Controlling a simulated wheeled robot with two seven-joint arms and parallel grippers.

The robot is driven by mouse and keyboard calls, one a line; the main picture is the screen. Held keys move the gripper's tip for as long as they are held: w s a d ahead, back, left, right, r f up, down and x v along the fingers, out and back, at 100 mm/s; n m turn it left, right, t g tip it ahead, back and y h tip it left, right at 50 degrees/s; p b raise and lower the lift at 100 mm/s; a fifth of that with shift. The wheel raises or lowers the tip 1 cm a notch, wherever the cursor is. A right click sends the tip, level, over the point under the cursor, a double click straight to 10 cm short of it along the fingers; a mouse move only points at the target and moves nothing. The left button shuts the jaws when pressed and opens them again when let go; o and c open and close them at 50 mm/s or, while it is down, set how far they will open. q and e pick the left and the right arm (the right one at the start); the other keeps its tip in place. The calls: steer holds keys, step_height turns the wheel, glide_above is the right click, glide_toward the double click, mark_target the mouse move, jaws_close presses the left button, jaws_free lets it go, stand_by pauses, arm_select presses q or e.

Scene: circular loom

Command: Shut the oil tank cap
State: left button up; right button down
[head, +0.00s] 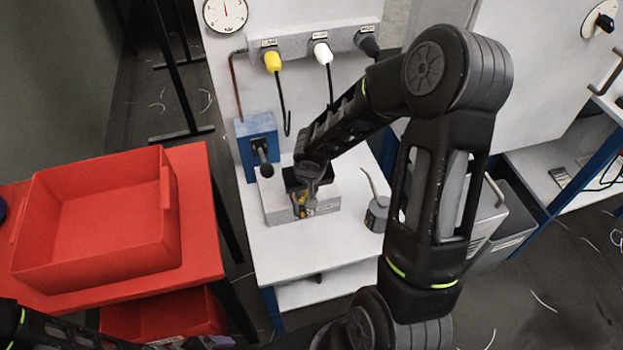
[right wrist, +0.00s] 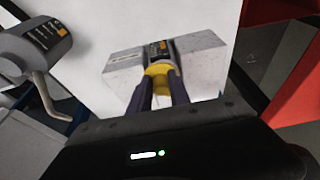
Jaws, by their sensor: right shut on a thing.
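The oil tank, a light grey box (head: 273,207), stands on the white table and also shows in the right wrist view (right wrist: 207,58). A dark cylinder with a label stands on it, with a yellow cap (right wrist: 158,69) at the near end. My right gripper (head: 304,200) reaches down over the box. In the right wrist view its two fingers (right wrist: 157,88) are shut on the yellow cap. The arm hides part of the box in the head view, and I cannot tell whether the cap is fully seated. My left gripper (head: 208,343) is at the bottom edge, mostly cut off.
A grey oil can (head: 377,214) with a thin spout stands right of the tank. A blue block with a black lever (head: 258,144) is behind left. Yellow (head: 272,62) and white (head: 321,52) knobs hang on the back panel. A red bin (head: 100,215) is left. The front tabletop (head: 310,255) is clear.

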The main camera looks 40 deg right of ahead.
steer(key=shift+a+f, duration=0.15)
steer(key=shift+a, duration=0.35)
steer(key=shift+w+a+f+b, duration=0.1)
steer(key=shift+a+b, duration=0.2)
steer(key=shift+b, duration=0.25)
steer(key=c, duration=1.1)
jaws_free()
steer(key=shift+w+a, duration=0.1)
steer(key=shift+r, duration=0.25)
steer(key=s+r, duration=0.1)
steer(key=s, duration=0.1)
steer(key=s+r, duration=0.1)
steer(key=s+a+r, duration=0.1)
steer(key=s+r, duration=0.1)
steer(key=shift+s+a, duration=0.1)
steer(key=shift+s, duration=0.2)
